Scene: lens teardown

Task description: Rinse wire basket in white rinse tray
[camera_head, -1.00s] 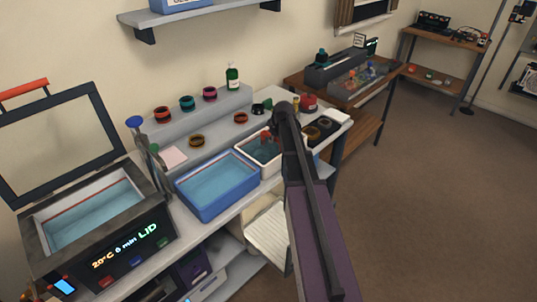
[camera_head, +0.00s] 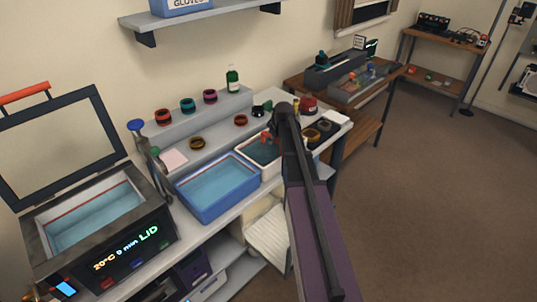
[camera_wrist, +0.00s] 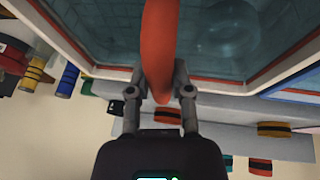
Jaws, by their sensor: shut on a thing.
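The white rinse tray (camera_head: 269,173) stands on the bench, right of the blue tray, with bluish water in it. My gripper (camera_head: 271,138) is over this tray, partly hidden by my arm. In the wrist view my gripper (camera_wrist: 158,88) is shut on the orange handle of the wire basket (camera_wrist: 160,40). The handle reaches down into the tray. A faint grid shows in the water beside it, but most of the basket is hidden. The handle shows as a small red-orange patch in the head view.
The blue tray (camera_head: 213,211) of water stands close left. The bath with its raised lid (camera_head: 60,140) is farther left. Lens rings (camera_head: 197,143) and a green bottle (camera_head: 233,79) stand on the step behind. Dark parts (camera_head: 325,124) lie on the right.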

